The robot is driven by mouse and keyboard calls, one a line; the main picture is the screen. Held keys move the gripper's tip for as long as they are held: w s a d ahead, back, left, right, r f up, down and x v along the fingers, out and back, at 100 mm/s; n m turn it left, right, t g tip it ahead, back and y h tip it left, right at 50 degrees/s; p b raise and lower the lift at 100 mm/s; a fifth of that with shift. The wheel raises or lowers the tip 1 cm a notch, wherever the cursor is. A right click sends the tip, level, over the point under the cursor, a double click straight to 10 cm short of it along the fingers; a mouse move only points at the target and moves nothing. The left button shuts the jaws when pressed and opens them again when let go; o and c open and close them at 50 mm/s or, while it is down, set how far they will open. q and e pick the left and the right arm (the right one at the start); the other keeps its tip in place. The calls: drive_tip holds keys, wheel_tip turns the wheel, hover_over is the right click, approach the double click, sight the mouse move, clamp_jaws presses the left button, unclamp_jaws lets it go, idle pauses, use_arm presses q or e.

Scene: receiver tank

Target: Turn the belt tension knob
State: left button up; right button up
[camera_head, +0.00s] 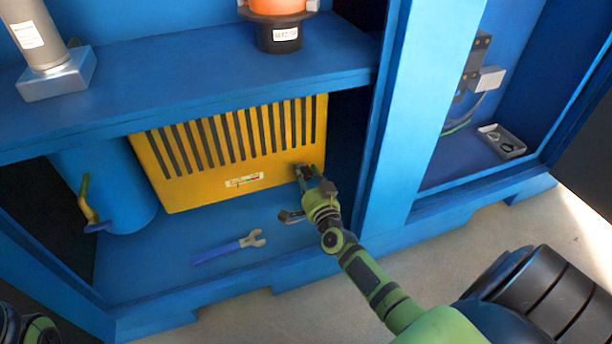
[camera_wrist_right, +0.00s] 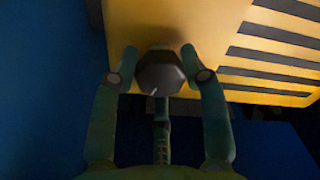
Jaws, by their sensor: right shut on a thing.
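The belt tension knob (camera_wrist_right: 161,73) is a dark, faceted knob with a small white mark, seen in the right wrist view at the edge of the yellow slotted guard (camera_head: 240,150). My right gripper (camera_wrist_right: 160,62) has its two fingers on either side of the knob and is shut on it. In the head view my right gripper (camera_head: 306,172) is at the lower right of the guard and hides the knob. My left gripper does not show clearly; only a dark part of my own body is at the lower left corner.
A blue-handled wrench (camera_head: 228,247) lies on the blue cabinet floor. A blue shelf (camera_head: 200,85) runs above the guard. A small grey tray (camera_head: 502,141) is in the right bay.

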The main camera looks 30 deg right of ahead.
drive_tip(key=shift+a+f, duration=0.4)
drive_tip(key=o, duration=1.1)
drive_tip(key=shift+o, duration=0.2)
drive_tip(key=shift+d+r, duration=0.1)
drive_tip(key=shift+r, duration=0.05)
drive_tip(key=v, duration=1.2)
